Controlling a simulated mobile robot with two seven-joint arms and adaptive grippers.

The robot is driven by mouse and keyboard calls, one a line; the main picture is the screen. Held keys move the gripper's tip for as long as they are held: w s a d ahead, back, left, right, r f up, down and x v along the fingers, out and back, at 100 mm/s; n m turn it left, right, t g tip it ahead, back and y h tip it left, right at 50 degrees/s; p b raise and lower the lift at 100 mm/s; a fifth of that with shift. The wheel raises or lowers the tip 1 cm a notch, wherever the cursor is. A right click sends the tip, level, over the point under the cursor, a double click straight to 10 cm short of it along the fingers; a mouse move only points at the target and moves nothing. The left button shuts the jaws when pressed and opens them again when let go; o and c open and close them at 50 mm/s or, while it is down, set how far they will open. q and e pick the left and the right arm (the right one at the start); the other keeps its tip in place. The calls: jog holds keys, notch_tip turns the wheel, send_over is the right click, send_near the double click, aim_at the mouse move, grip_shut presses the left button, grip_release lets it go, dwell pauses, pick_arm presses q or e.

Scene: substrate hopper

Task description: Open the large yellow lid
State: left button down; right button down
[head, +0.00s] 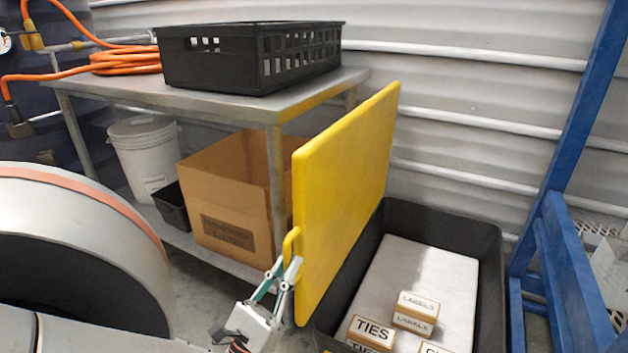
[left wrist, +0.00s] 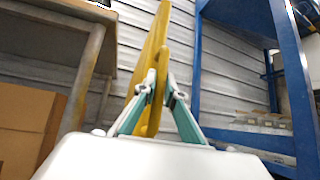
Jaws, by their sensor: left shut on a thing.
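The large yellow lid (head: 345,195) stands nearly upright at the left side of a dark bin (head: 489,262), so the bin is open. A yellow handle (head: 290,243) sticks out from the lid's lower near edge. My left gripper (head: 288,268) is shut on that handle. In the left wrist view the fingers (left wrist: 157,92) close around the handle, and the lid (left wrist: 154,50) rises edge-on behind them. Inside the bin, a light panel (head: 425,270) bears small boxes marked LABELS (head: 417,308) and TIES (head: 371,330). My right gripper does not show.
A metal table (head: 130,95) with a black crate (head: 250,57) and orange hose stands behind left. A cardboard box (head: 235,200) and white bucket (head: 145,155) sit below it. A blue frame (head: 560,245) stands close on the bin's right. A corrugated wall closes the back.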

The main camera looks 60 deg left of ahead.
pick_arm(q)
jog(key=shift+s+a+f+n+g+y, duration=0.15)
jog(key=shift+s+a+n+g+y, duration=0.35)
jog(key=shift+a+n+y, duration=0.3)
jog(key=shift+d, duration=0.1)
jog(key=c, duration=2.1)
grip_release()
jog(key=v, duration=1.2)
jog(key=shift+w+f, duration=0.1)
jog(key=shift+f, duration=0.05)
